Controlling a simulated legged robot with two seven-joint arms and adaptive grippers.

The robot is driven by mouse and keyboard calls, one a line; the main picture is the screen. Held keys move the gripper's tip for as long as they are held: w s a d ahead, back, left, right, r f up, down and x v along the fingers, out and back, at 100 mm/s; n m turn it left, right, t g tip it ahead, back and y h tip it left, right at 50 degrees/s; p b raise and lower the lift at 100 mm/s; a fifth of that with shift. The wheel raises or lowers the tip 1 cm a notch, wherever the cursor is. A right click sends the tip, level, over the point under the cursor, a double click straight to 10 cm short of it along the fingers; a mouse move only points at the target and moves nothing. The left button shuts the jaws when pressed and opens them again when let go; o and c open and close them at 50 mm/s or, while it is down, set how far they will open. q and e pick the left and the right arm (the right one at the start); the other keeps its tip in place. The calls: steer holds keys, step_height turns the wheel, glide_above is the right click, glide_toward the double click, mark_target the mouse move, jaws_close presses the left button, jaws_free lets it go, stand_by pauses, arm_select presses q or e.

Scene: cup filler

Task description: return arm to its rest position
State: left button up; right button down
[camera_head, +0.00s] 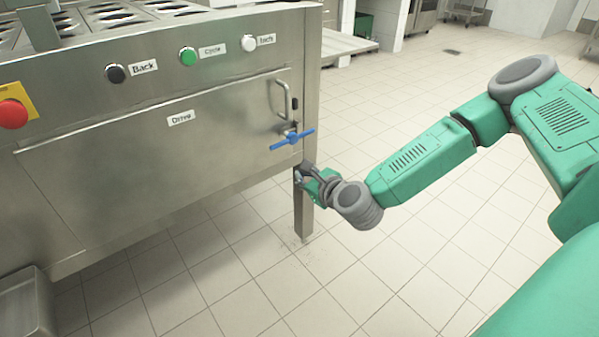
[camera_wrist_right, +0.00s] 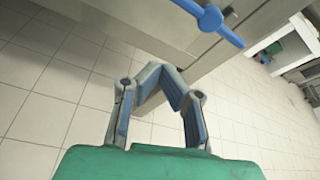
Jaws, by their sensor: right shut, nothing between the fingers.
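My right gripper (camera_head: 301,174) is at the end of the green right arm, low beside the right corner leg of the steel machine. In the right wrist view, my right gripper (camera_wrist_right: 160,72) is shut, with its fingertips together and nothing between them. A blue valve handle (camera_head: 292,140) sits on the machine's front just above the gripper, and it also shows at the top of the right wrist view (camera_wrist_right: 210,18). The gripper looks apart from the handle. My left gripper is out of view.
The steel machine's front panel (camera_head: 150,175) fills the left side, with a red button (camera_head: 13,113), a green button (camera_head: 188,56) and a door handle (camera_head: 280,97). A steel box (camera_head: 27,300) stands at lower left. The tiled floor (camera_head: 430,230) around my right arm is clear.

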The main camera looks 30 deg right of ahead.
stand_by(0.3)
steer(key=s+a+f+n+g+y, duration=0.2)
steer(key=s+a+f+n+g, duration=0.2)
steer(key=s+a+f+n, duration=0.45)
steer(key=s+a+f+n+g+y, duration=0.3)
steer(key=s+a+f+n+g, duration=0.15)
steer(key=s+a+n, duration=0.5)
steer(key=s+d+f+n+g+h, duration=0.1)
steer(key=s+d+n+g+h, duration=0.15)
steer(key=s+d+n, duration=0.45)
steer(key=s+d+f+n+g+h, duration=0.1)
steer(key=s+d+n+g+h, duration=0.15)
steer(key=s+d+n, duration=0.45)
step_height(320, 180, up, 14)
steer(key=s+a+n+p, duration=0.1)
steer(key=s+a+p, duration=0.1)
steer(key=p, duration=1.2)
steer(key=shift+a, duration=0.25)
